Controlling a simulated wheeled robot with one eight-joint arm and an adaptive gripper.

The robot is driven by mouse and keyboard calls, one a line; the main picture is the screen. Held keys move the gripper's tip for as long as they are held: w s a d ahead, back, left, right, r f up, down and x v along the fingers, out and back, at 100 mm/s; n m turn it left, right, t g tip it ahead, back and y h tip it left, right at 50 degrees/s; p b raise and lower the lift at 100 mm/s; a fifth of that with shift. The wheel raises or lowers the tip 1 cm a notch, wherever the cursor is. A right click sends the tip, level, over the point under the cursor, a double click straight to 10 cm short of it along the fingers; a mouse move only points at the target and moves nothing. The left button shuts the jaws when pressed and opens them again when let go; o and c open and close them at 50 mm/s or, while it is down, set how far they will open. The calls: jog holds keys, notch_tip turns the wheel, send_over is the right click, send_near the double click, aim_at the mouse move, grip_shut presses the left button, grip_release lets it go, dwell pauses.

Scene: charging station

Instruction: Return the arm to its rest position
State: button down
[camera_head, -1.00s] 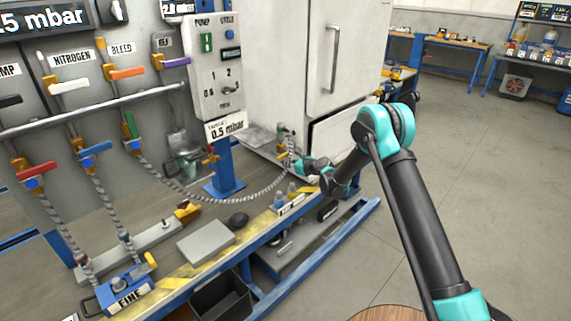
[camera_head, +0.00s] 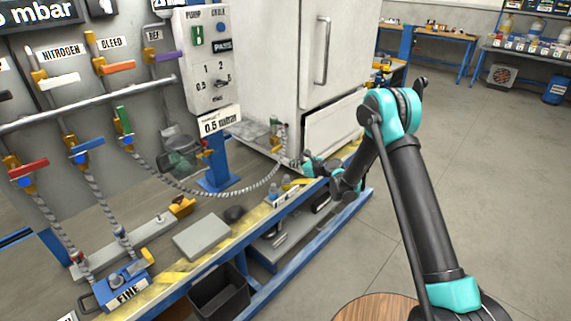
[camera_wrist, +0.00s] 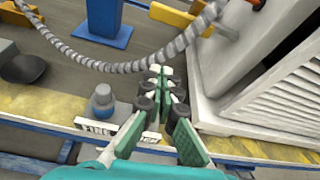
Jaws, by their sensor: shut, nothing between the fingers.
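My arm (camera_head: 421,205) reaches from the lower right, bends at a teal elbow, and drops toward the bench edge. My gripper (camera_head: 303,166) is near the foot of the white cabinet, small and partly hidden by my wrist in the head view. In the wrist view my gripper (camera_wrist: 160,75) points away over the yellow bench edge, its fingers together with nothing held. The grey braided hose (camera_wrist: 130,67) passes just beyond the fingertips, and I cannot tell the exact gap.
The white cabinet (camera_head: 268,75) stands close by my gripper; its louvred side (camera_wrist: 285,95) is at right in the wrist view. A blue-grey knob (camera_wrist: 102,102) sits left of the fingers. The valve panel (camera_head: 60,130) is at left. Open floor (camera_head: 490,190) lies right.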

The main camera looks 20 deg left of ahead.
jog(key=s+d+r+n+h, duration=0.2)
jog(key=s+d+r+n, duration=0.2)
jog(key=d, duration=0.5)
jog(key=s+d+r+n+h, duration=0.25)
jog(key=d+r, duration=0.25)
jog(key=d, duration=0.4)
jog(key=s+d+r+n+h, duration=0.1)
jog(key=s+d+r+n, duration=0.35)
jog(key=d, duration=0.45)
jog(key=s+d+f+n+g+h, duration=0.1)
jog(key=s+d+f+n+h, duration=0.2)
jog(key=s+d, duration=2.2)
jog(key=s+n+h, duration=0.2)
jog(key=n+h, duration=0.2)
jog(key=n, duration=0.3)
jog(key=shift+s+f+n+g, duration=0.2)
jog(key=shift+s+n+g, duration=0.1)
jog(key=shift+g, duration=0.1)
